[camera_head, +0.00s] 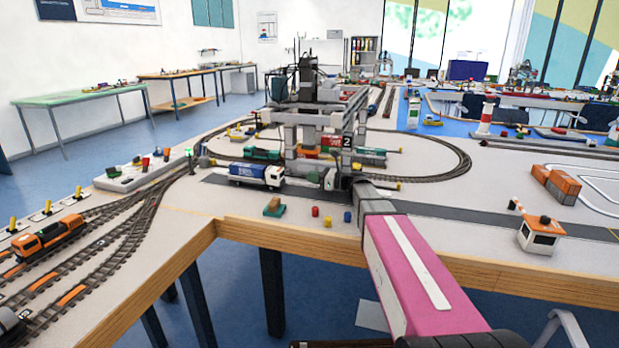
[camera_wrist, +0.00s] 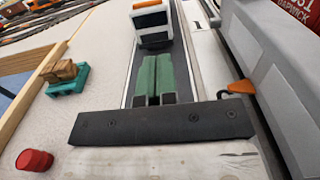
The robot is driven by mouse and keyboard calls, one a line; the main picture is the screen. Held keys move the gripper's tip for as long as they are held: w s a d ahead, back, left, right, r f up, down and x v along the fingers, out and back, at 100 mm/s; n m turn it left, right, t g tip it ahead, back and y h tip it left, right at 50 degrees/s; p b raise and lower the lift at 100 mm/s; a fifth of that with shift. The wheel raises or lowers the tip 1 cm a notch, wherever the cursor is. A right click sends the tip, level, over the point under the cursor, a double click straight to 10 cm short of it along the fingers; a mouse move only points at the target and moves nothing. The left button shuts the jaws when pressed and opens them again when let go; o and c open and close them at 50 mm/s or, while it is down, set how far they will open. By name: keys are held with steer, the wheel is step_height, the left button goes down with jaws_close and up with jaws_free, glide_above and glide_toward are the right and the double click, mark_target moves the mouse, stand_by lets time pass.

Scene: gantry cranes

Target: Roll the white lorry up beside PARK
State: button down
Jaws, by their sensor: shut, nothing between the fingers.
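The white lorry (camera_head: 273,178) has a white cab and a blue load and stands on the dark road strip, left of the gantry crane in the head view. Its white cab with a dark windscreen shows at the top of the wrist view (camera_wrist: 152,20), facing my gripper. My gripper (camera_wrist: 154,70) has green fingers that are shut together and empty. It is low over the road, in front of the cab with a short gap. I cannot read any PARK marking.
The gantry crane (camera_head: 341,118), marked 2, stands close beside my gripper. A tan block on a teal base (camera_head: 274,207) and a red cylinder (camera_head: 315,211) lie near the table's front edge. The road (camera_head: 450,222) is clear to the right, up to a white and orange booth (camera_head: 539,235).

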steer(key=v, duration=1)
steer(key=shift+s+d+r, duration=0.1)
steer(key=shift+d, duration=0.25)
steer(key=x, duration=0.2)
steer(key=r+x, duration=0.1)
steer(key=x, duration=0.1)
steer(key=w+x, duration=0.1)
steer(key=x, duration=0.2)
steer(key=shift+r, duration=0.15)
glide_toward(261, 166)
steer(key=shift+w+d+f, duration=0.15)
steer(key=shift+w+d, duration=0.05)
steer(key=shift+d, duration=0.35)
steer(key=shift+w+d+f, duration=0.1)
steer(key=shift+w+d, duration=0.15)
steer(key=shift+d, duration=0.3)
steer(key=shift+a, duration=0.1)
steer(key=x, duration=1.2)
steer(key=shift+w+a, duration=0.15)
steer(key=shift+a, duration=0.2)
steer(key=v, duration=1.1)
steer(key=shift+a, duration=0.1)
